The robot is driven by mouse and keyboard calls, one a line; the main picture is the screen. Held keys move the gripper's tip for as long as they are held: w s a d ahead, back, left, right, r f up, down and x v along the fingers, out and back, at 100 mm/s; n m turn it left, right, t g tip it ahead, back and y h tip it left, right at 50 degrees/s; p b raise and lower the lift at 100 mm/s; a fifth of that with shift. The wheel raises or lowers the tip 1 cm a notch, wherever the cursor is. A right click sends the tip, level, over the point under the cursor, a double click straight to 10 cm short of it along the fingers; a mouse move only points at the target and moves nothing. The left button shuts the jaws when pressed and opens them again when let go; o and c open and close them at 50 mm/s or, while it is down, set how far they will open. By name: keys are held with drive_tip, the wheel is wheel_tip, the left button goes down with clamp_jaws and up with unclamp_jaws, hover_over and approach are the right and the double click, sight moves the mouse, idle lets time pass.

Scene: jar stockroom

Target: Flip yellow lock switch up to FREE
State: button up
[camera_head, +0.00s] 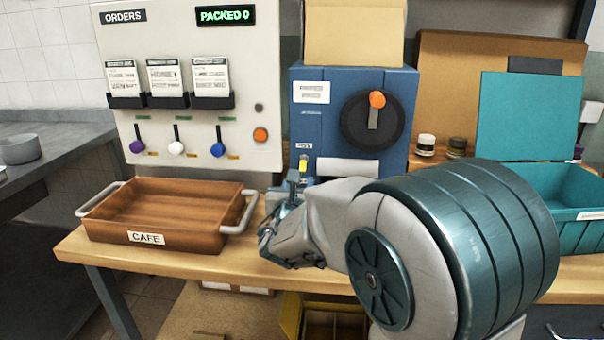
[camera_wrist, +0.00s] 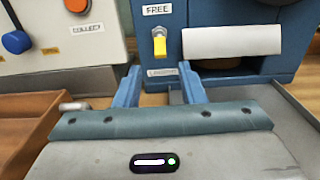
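The yellow lock switch (camera_wrist: 159,43) is on the front of the blue machine (camera_wrist: 205,62), below a FREE label (camera_wrist: 157,10). A lower label sits beneath it, too small to read. In the head view the switch (camera_head: 303,164) shows just above my gripper (camera_head: 296,182). In the wrist view my gripper (camera_wrist: 160,88) has its two blue fingers apart with nothing between them. The fingers are below and in front of the switch, and I see no contact.
A brown CAFE tray (camera_head: 147,238) stands on the bench left of my gripper. The orders panel (camera_head: 205,55) with coloured levers is behind it. The machine has a black dial with an orange knob (camera_head: 377,99). A teal crate (camera_head: 590,214) is at right.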

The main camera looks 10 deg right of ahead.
sight(302, 168)
drive_tip(key=x, duration=0.7)
drive_tip(key=shift+b, duration=0.3)
clamp_jaws()
